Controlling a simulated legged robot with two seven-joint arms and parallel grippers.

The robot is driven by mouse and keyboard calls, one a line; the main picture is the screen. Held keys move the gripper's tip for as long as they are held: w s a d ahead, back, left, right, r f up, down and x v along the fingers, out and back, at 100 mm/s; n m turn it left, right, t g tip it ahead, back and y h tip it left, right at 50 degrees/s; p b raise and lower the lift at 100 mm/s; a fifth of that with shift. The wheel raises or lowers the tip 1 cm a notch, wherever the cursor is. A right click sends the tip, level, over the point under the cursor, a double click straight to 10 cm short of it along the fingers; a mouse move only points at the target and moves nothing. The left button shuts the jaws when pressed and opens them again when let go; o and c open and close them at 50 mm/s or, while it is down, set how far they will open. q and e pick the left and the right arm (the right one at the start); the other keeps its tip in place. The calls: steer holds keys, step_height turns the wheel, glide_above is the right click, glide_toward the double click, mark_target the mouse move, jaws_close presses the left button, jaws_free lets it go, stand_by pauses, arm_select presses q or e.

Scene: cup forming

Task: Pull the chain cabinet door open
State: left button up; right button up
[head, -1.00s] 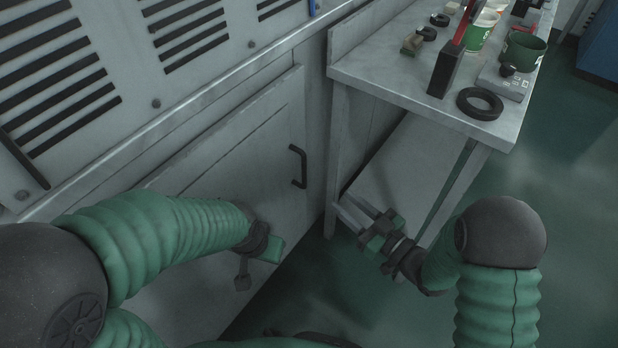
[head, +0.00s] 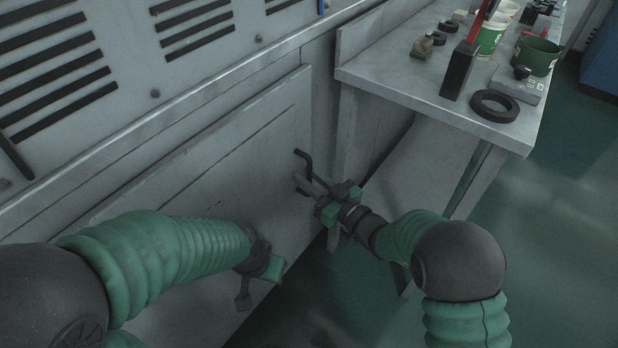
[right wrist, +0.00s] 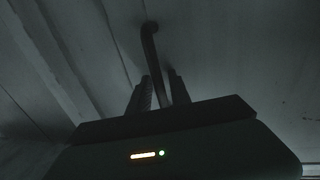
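The cabinet door (head: 215,165) is a pale grey panel that looks closed in the head view. Its dark bar handle (head: 305,158) is near the right edge, partly hidden by my right gripper. My right gripper (head: 308,186) is at the handle. In the right wrist view, the handle (right wrist: 150,50) runs down between the two fingers (right wrist: 161,88), which stand apart on either side of it with a visible gap. My left gripper (head: 259,280) hangs in front of the door's lower part, away from the handle; its fingers are not clear. No chain shows.
A metal table (head: 400,78) stands right of the cabinet, with cups, a black ring (head: 494,105) and a dark block (head: 459,70) on top. Its lower shelf (head: 420,160) and front leg are close to my right arm. Green floor is open at the right.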

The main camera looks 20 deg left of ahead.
steer(key=shift+d, duration=0.1)
jaws_close()
stand_by(1.0)
